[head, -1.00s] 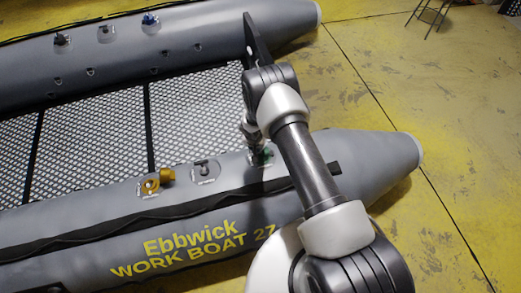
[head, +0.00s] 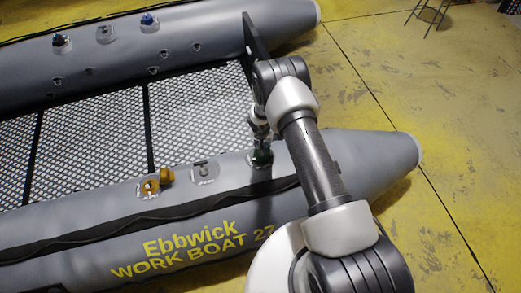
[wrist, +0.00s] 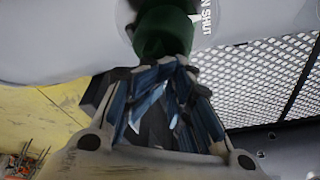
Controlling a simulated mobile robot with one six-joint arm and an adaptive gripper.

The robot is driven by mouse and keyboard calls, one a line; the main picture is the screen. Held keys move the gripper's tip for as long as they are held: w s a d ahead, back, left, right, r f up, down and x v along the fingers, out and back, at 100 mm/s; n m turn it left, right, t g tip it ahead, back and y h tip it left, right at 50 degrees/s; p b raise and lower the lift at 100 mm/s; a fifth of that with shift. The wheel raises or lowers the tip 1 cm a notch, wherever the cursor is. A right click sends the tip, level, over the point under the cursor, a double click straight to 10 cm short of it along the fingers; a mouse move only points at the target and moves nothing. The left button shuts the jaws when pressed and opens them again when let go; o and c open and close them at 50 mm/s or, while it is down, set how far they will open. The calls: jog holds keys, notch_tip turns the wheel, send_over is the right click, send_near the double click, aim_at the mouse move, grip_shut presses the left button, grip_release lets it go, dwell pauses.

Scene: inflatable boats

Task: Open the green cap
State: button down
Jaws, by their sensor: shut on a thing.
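The green cap (wrist: 160,32) sits on the near grey tube of the boat, on a round pale valve patch with partly readable lettering ending in "SHUT". My gripper (wrist: 166,64) is shut on the green cap, its fingers close against the cap's side. In the head view the green cap (head: 263,158) shows just below my gripper, partly covered by it. The cap appears seated on its valve; the valve opening under it is hidden.
The far tube carries black (head: 61,40), grey (head: 105,33) and blue (head: 149,19) caps. Mesh floor (head: 95,135) lies between.

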jog(key=shift+s+d+f, duration=0.4)
jog(key=shift+s+d, duration=0.05)
jog(key=shift+s, duration=0.2)
jog(key=a+r, duration=0.5)
jog(key=a, duration=0.1)
jog(key=shift+w+a+p, duration=0.2)
jog(key=shift+w+p, duration=0.1)
jog(key=shift+p, duration=0.15)
jog(key=shift+r, duration=0.1)
